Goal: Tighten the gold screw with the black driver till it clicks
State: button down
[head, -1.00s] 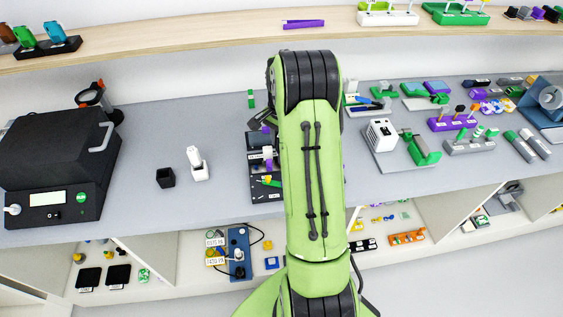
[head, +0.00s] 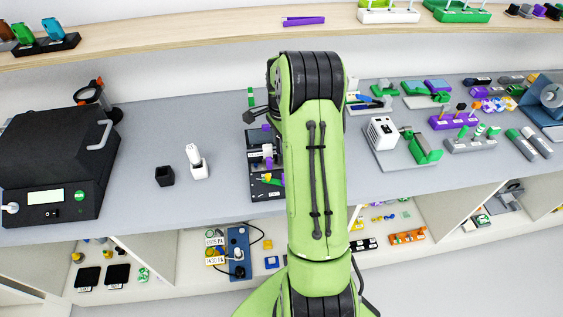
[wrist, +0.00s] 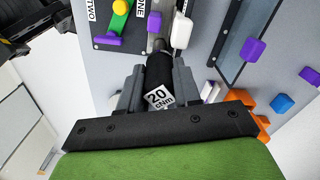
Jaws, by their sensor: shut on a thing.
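The black driver (wrist: 158,75) with a white "20 cNm" label is between the fingers of my gripper (wrist: 158,70) in the wrist view. My gripper is shut on it. The driver's narrow end points toward the black fixture board (wrist: 103,42), which is marked ONE and TWO. I cannot tell whether its tip touches anything. The board also shows in the head view (head: 262,191), left of my arm and partly behind it. I cannot make out the gold screw in either view. In the head view my arm hides most of my gripper and the driver.
On the board are a green lever with a yellow knob (wrist: 121,6) and a purple knob (wrist: 113,38); a white knob (wrist: 181,30) is close beside the driver. A black cup (head: 165,176) and white holder (head: 199,170) stand left. Bench between them and the board is clear.

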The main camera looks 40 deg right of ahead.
jog(key=shift+m, duration=0.8)
jog(key=shift+r+p, duration=1.95)
jog(key=shift+r, duration=0.7)
